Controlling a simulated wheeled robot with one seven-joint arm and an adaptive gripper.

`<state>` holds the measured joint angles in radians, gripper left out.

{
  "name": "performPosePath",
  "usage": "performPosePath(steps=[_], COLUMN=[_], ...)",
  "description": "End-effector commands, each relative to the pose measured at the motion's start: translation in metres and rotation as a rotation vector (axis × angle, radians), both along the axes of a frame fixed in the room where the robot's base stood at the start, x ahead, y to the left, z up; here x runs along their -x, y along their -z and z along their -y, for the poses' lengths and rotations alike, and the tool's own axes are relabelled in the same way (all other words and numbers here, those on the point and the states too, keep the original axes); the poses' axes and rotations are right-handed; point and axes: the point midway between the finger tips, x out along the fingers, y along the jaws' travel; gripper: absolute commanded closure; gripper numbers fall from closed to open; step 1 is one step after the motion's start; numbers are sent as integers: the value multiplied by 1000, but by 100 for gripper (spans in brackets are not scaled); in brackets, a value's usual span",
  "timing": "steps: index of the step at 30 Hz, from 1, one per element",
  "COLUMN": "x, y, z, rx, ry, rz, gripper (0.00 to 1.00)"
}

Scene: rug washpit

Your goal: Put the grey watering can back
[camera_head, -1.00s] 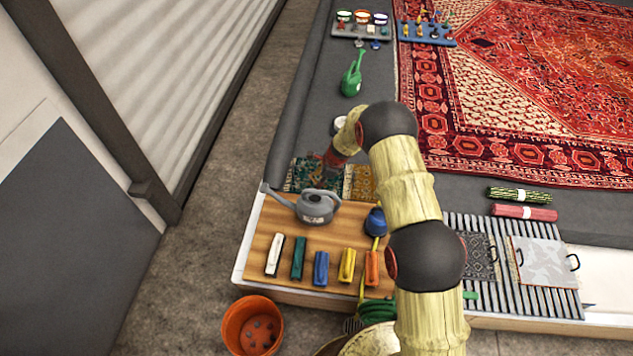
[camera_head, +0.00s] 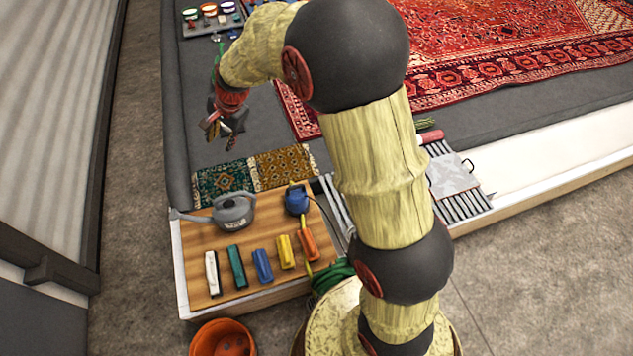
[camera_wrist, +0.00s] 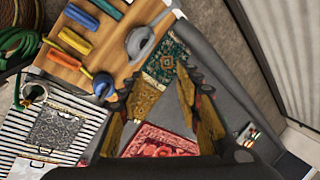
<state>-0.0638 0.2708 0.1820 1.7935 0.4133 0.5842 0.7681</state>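The grey watering can (camera_head: 232,211) stands on the wooden board (camera_head: 200,240), its spout pointing left. It also shows in the wrist view (camera_wrist: 140,42), lying beyond my fingers near the board's edge. My gripper (camera_head: 222,128) hangs above the dark grey floor, behind the can and the small rugs in the head view, apart from the can. In the wrist view the two fingers (camera_wrist: 158,100) are spread with nothing between them. The green watering can seen earlier is mostly hidden behind my arm and gripper; only a bit of green shows.
An orange pot (camera_head: 222,340) stands in front. A paint tray (camera_head: 207,22) sits at the back.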

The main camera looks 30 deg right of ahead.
Motion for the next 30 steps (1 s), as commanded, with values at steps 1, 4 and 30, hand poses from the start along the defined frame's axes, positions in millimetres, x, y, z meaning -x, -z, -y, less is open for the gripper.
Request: performPosePath(steps=[1, 4, 30], x=[16, 49, 352], y=[-24, -61, -162], z=[5, 14, 96], rx=[23, 77, 603], ry=[-46, -146, -849], rz=[27, 68, 269], gripper=[66, 66, 66])
